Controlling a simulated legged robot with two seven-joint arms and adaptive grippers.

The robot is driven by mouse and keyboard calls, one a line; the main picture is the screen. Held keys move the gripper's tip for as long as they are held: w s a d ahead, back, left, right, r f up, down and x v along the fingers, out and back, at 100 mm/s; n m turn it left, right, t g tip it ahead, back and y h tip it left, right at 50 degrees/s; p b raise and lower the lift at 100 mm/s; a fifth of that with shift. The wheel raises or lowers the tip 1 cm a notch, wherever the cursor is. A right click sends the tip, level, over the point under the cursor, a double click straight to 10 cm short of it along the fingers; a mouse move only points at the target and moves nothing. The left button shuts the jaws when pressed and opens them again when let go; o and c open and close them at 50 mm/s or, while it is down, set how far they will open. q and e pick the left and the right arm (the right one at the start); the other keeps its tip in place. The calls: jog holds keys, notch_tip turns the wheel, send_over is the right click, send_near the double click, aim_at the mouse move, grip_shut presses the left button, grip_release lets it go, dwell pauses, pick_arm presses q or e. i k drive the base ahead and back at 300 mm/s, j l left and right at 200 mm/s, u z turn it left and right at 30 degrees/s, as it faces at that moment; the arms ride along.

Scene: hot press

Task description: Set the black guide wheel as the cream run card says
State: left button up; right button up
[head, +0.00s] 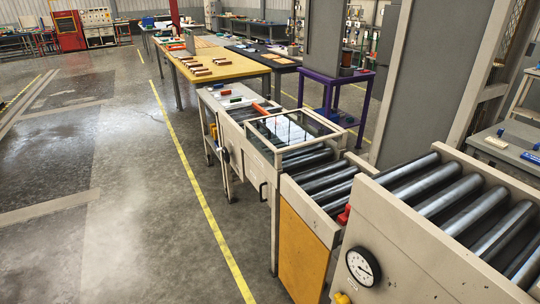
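A small dark round part (224,154) shows on the near side of the roller line, towards its far end. It may be the black guide wheel, but it is too small to tell, and no setting on it can be read. I cannot tell whether one is the cream run card, and no writing is readable. Neither of my grippers is in view.
A roller conveyor (448,190) with a round dial gauge (363,267) fills the right foreground. Beyond it stand an orange-fronted roller section (302,258) and a glass-topped frame (290,131). A yellow-topped table (225,67) is farther back. The floor (110,190) at left is clear.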

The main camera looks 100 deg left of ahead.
aim_at(225, 154)
jog(key=u, duration=3.6)
